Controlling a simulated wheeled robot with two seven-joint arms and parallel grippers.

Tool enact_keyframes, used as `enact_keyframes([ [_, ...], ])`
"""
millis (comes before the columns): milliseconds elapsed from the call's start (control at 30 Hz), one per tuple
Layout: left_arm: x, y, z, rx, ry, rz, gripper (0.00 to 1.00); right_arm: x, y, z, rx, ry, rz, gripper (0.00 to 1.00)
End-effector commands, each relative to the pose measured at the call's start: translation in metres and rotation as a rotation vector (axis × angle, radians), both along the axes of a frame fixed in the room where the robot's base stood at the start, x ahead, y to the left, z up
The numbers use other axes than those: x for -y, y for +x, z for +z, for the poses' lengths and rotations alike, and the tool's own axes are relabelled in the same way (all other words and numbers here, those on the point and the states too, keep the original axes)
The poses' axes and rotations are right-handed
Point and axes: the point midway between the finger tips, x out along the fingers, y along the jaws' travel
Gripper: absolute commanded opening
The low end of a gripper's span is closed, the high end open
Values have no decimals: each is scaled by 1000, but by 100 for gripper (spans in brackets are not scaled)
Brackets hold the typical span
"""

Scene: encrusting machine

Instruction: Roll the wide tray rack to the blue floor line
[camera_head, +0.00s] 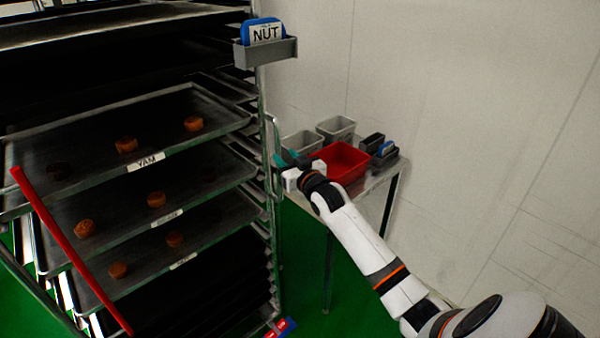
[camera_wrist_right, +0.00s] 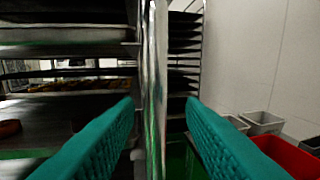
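The wide tray rack (camera_head: 262,90) fills the left of the head view, with a metal frame and several trays carrying round brown pieces. A vertical handle (camera_head: 279,135) runs along its right side post. My right gripper (camera_head: 285,160) is at this handle. In the right wrist view, its teal fingers (camera_wrist_right: 162,120) are spread on either side of a vertical metal bar (camera_wrist_right: 156,80), with gaps showing at both sides. My left gripper is out of view. I cannot make out the blue floor line.
A metal side table (camera_head: 380,178) holding a red bin (camera_head: 342,160) and grey bins (camera_head: 336,128) stands right of the rack against the wall. A red bar (camera_head: 70,250) slants across the rack's left. Green floor (camera_head: 355,290) is open below the table's front.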

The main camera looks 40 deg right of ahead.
Motion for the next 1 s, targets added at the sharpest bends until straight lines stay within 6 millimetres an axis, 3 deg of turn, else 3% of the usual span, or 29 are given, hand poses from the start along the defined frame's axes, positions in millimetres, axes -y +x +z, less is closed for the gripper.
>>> enact_keyframes([
  [200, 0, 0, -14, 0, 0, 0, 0, -5, -43, -3, 2, -1, 0, 36],
  [400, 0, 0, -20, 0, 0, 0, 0, -7, -69, -1, 3, -1, -1, 36],
  [1000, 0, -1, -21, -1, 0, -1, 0, -8, -77, 2, 4, -1, -1, 36],
])
